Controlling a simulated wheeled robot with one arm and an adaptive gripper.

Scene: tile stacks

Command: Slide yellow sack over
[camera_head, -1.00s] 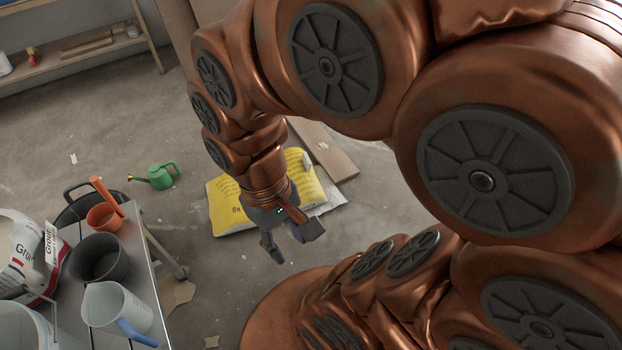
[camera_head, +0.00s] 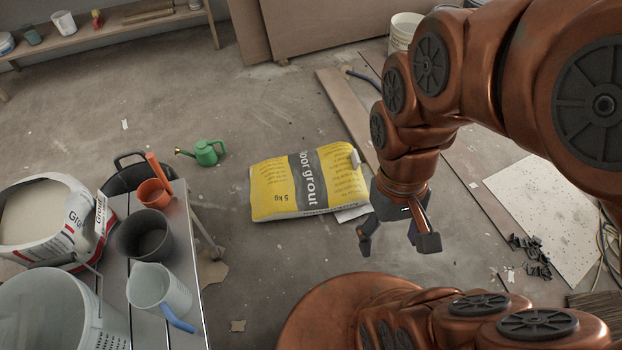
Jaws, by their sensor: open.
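The yellow sack (camera_head: 275,188) lies flat on the concrete floor in the middle of the head view. It has a dark band with white "floor grout" lettering and "5 kg" print. My gripper (camera_head: 398,248) hangs pointing down, to the right of and nearer than the sack. Its fingers are spread and empty. It appears apart from the sack.
A bench (camera_head: 190,240) at left holds buckets, a jug and an orange pot. A green watering can (camera_head: 207,152) stands left of the sack. A long board (camera_head: 345,112) lies just right of it. Black scraps (camera_head: 530,255) lie at right. Floor in front of the sack is clear.

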